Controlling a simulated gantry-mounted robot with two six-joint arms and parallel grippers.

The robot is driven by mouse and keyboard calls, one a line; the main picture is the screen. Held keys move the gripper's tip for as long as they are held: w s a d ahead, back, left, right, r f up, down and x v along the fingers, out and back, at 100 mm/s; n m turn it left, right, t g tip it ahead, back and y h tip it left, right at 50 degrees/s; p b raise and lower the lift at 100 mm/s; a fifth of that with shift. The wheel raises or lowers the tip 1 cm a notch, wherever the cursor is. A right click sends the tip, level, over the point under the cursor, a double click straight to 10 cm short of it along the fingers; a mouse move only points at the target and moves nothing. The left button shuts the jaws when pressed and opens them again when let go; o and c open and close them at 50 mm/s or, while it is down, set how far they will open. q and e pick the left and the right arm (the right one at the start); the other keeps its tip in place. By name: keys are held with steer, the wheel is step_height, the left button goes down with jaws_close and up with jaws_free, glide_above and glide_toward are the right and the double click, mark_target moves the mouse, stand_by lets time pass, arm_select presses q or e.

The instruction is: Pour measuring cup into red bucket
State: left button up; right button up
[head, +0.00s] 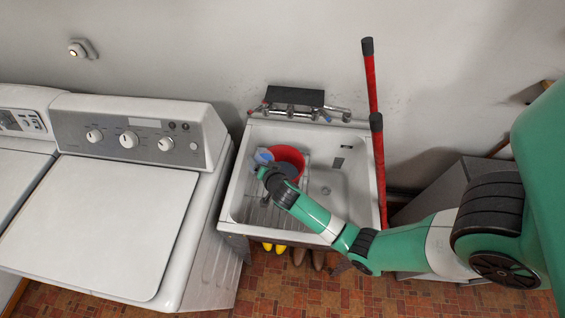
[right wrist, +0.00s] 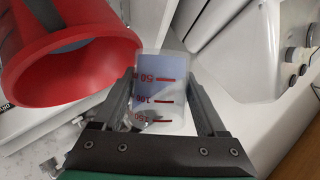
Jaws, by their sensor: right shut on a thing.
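A red bucket (head: 289,157) stands in the left back part of the white utility tub (head: 361,180). It also shows at the upper left of the right wrist view (right wrist: 112,57), with its open mouth in sight. My right gripper (head: 265,172) is at the bucket's left front side, shut on the measuring cup. The clear, bluish cup (head: 263,156) is beside the bucket's left rim. In the right wrist view the cup (right wrist: 165,92) shows red marks between the fingers (right wrist: 160,75). Its tilt and how full it is are hard to tell. My left gripper is not in view.
A faucet (head: 292,110) is behind the tub. A white washing machine (head: 120,215) stands to the left. A red pole (head: 378,150) leans at the tub's right edge. The tub's right half, with the drain, looks clear.

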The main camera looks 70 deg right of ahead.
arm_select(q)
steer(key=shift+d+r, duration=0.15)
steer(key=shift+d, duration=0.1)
arm_select(e)
steer(key=shift+s+d+f+m+t+y, duration=0.1)
steer(key=shift+d+f+m+t+y, duration=0.05)
steer(key=shift+f+m+t+y, duration=0.2)
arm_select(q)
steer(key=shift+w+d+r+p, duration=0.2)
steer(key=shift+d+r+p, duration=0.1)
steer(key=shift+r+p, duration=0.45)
arm_select(e)
steer(key=shift+r+m+t+y, duration=0.25)
steer(key=shift+r+m+t, duration=0.1)
steer(key=shift+r+m, duration=0.2)
